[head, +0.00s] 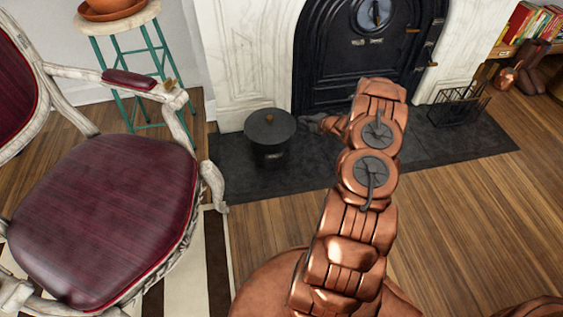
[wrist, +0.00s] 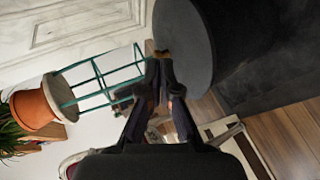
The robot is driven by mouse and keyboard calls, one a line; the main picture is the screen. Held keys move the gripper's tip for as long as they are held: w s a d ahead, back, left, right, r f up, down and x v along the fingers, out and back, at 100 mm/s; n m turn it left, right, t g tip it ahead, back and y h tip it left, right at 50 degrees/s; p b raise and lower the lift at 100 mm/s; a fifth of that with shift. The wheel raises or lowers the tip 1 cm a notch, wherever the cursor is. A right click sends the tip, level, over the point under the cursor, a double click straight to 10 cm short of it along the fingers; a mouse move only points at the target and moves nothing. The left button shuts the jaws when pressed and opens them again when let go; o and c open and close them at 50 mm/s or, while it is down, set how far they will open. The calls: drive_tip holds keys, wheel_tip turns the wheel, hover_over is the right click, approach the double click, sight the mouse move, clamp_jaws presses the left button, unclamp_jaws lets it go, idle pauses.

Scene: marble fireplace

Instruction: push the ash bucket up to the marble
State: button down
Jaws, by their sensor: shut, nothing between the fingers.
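The ash bucket (head: 268,150) is black, round and lidded, with a small brass knob on top. It stands upright on the dark hearth slab, in front of the left part of the white marble surround (head: 243,65). A narrow strip of slab seems to show between them; the exact gap is hard to judge. My gripper (head: 305,120) is shut and empty, just right of the bucket at lid height. In the wrist view the bucket's lid (wrist: 186,45) is close beyond my fingertips (wrist: 163,78). I cannot tell whether they touch it. The marble (wrist: 75,28) shows at upper left there.
A burgundy armchair (head: 110,215) stands left of the hearth, its front leg close to the slab's edge. A teal-legged stool (head: 125,60) with a terracotta pot is behind it. A dark wire rack (head: 458,105) stands at the hearth's right end. The slab (head: 420,148) between is clear.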

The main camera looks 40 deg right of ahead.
drive_tip(key=s+a+f+n+t+y+b, duration=0.2)
drive_tip(key=s+a+f+y+b, duration=0.15)
drive_tip(key=s+f, duration=0.4)
drive_tip(key=s+a+f+n+t+y+b, duration=0.2)
drive_tip(key=s+a+f+b, duration=0.25)
drive_tip(key=f, duration=0.55)
drive_tip(key=b, duration=0.3)
approach(275, 153)
drive_tip(key=w+a, duration=0.2)
drive_tip(key=a, duration=0.2)
drive_tip(key=w, duration=0.1)
drive_tip(key=w+d+b, duration=0.1)
drive_tip(key=w, duration=0.1)
drive_tip(key=shift+d, duration=0.1)
drive_tip(key=shift+w+d+r, duration=0.15)
drive_tip(key=shift+w, duration=0.3)
